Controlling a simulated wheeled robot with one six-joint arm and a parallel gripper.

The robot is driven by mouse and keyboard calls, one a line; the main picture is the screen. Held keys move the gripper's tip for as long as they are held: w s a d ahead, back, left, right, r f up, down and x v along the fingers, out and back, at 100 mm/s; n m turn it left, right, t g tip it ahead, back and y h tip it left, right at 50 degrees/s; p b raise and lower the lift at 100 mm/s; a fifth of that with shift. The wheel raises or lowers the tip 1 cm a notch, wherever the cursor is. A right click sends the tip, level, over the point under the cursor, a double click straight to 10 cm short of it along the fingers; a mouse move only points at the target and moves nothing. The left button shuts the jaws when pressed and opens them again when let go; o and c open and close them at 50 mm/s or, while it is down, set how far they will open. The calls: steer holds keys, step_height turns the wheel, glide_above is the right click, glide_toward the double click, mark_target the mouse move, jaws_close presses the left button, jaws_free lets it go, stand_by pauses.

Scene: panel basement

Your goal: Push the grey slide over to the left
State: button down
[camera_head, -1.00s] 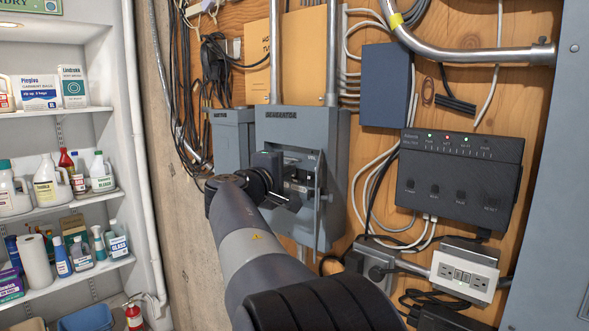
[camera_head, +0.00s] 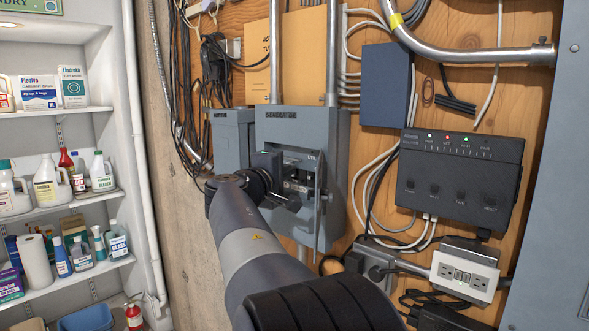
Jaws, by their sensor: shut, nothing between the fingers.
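A grey box labelled generator (camera_head: 333,135) is fixed to the wooden panel in the middle of the view. Its front has an opening with dark switch parts (camera_head: 298,178). My gripper (camera_head: 292,201) is shut and empty, in front of the opening and left of the upright piece. My arm hides the box's lower left. I cannot tell whether the fingers touch the slide.
A smaller grey box (camera_head: 231,140) adjoins on the left. A blue box (camera_head: 386,85), a black unit with lights (camera_head: 460,180) and an outlet box (camera_head: 464,271) are to the right. Cables hang on both sides. Shelves with bottles (camera_head: 62,190) stand at far left.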

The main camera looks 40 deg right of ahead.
steer(key=shift+w+a, duration=0.1)
steer(key=shift+w, duration=1.1)
stand_by(0.7)
steer(key=shift+s, duration=0.2)
stand_by(0.5)
steer(key=a+b, duration=0.2)
steer(key=a, duration=0.5)
steer(key=shift+s, duration=0.3)
stand_by(0.3)
